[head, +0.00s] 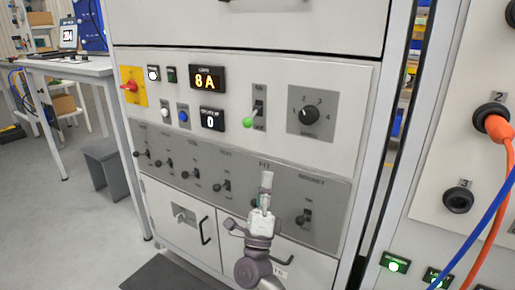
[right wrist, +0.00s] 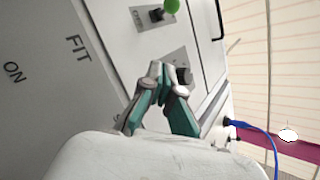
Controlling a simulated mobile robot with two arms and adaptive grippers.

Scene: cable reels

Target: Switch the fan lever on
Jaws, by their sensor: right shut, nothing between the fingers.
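A grey strip with a row of small dark toggle levers (head: 225,187) runs across the cabinet front. The labels above them are too small to read surely, so I cannot tell which is the fan lever. My right gripper (head: 266,180) is shut and empty, pointing up in front of the strip between two visible levers. It covers part of the strip there. The rightmost lever (head: 304,217) is just right of it. My left gripper is out of view.
Above the strip are a green-tipped lever (head: 248,122), a rotary dial (head: 310,115), an 8A display (head: 207,79) and a red switch (head: 129,86). Orange and blue cables (head: 497,205) hang at the right. A table (head: 70,67) and stool (head: 103,160) stand left.

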